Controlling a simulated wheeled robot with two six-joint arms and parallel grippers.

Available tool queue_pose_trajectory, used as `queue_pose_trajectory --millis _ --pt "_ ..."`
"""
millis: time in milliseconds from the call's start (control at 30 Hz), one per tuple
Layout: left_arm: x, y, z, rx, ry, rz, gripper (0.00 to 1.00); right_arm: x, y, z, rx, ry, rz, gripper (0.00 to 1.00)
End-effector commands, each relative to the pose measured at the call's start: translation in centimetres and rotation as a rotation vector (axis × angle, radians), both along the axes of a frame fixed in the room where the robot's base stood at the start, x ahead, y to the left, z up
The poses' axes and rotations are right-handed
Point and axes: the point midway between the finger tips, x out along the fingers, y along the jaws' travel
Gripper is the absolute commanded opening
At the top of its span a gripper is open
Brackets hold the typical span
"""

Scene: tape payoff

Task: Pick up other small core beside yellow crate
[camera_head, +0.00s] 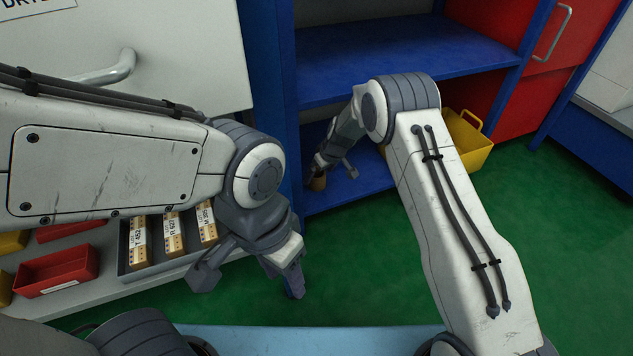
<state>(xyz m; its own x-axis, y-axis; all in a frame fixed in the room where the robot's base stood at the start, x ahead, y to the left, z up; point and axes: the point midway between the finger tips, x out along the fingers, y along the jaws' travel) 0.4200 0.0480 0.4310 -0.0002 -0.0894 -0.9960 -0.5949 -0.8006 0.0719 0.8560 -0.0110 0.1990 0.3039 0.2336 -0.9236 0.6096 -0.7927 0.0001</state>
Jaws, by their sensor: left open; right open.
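A small brown core (318,184) stands on the lower blue shelf, near its left end. My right gripper (335,168) is open and reaches into the lower shelf, with one finger right at the core; I cannot tell whether it touches. The yellow crate (467,143) is to the right of the core, partly hidden behind my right arm. My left gripper (247,277) is open and empty, above the green floor in front of the rack.
The blue upper shelf (400,58) hangs over the core, and a blue post (270,80) stands to its left. A grey tray with labelled boxes (172,235) and a red bin (58,272) lie at left. Green floor (570,240) is clear at right.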

Motion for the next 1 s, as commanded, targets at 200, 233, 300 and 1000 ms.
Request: queue_pose_trajectory --millis 200,233,300,1000 --pt "0.0 0.0 -3.1 0.0 0.0 0.0 0.5 1.0 0.4 -2.8 -0.001 -0.001 0.001 1.0" --pt "0.0 0.0 -3.5 0.0 0.0 0.0 0.5 1.2 0.4 -3.1 0.0 -0.002 0.001 1.0" --pt "0.0 0.0 -4.1 0.0 0.0 0.0 0.5 1.4 0.6 -3.8 0.0 0.0 0.0 1.0" --pt "0.0 0.0 -4.6 0.0 0.0 0.0 0.5 1.8 0.9 -4.4 0.0 0.0 -0.001 0.18"
